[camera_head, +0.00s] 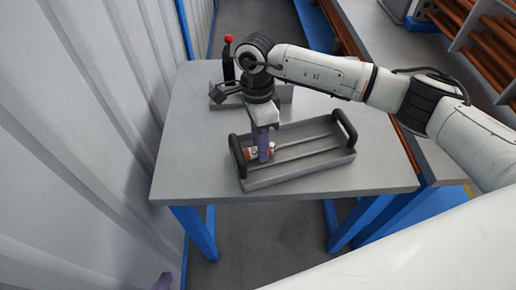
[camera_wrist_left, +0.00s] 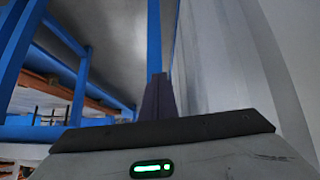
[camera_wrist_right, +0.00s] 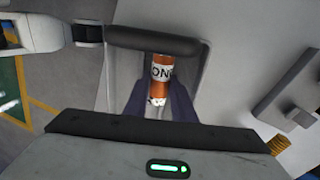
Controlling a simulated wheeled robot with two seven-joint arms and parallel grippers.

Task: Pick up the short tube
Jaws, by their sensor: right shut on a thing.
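The short tube (camera_head: 250,154) is orange with a white lettered band and lies at the left end of the grey tray (camera_head: 310,171). In the right wrist view the tube (camera_wrist_right: 160,70) runs lengthwise between the purple fingers. My right gripper (camera_head: 264,152) points down into the tray and is shut on the tube; its fingers (camera_wrist_right: 155,105) sit on either side of it. The fingers hide part of the tube. I cannot tell whether it touches the tray floor. My left gripper (camera_wrist_left: 157,95) hangs low, away from the table, its fingers together and empty; a purple tip (camera_head: 163,282) shows at lower left.
The tray has raised black handles (camera_head: 344,127) at both ends and thin dividers. Behind it stand a low grey holder (camera_head: 283,95) and a black red-topped thing (camera_head: 228,62). A corrugated wall (camera_head: 90,120) borders the table's left. The table's front left (camera_head: 190,170) is clear.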

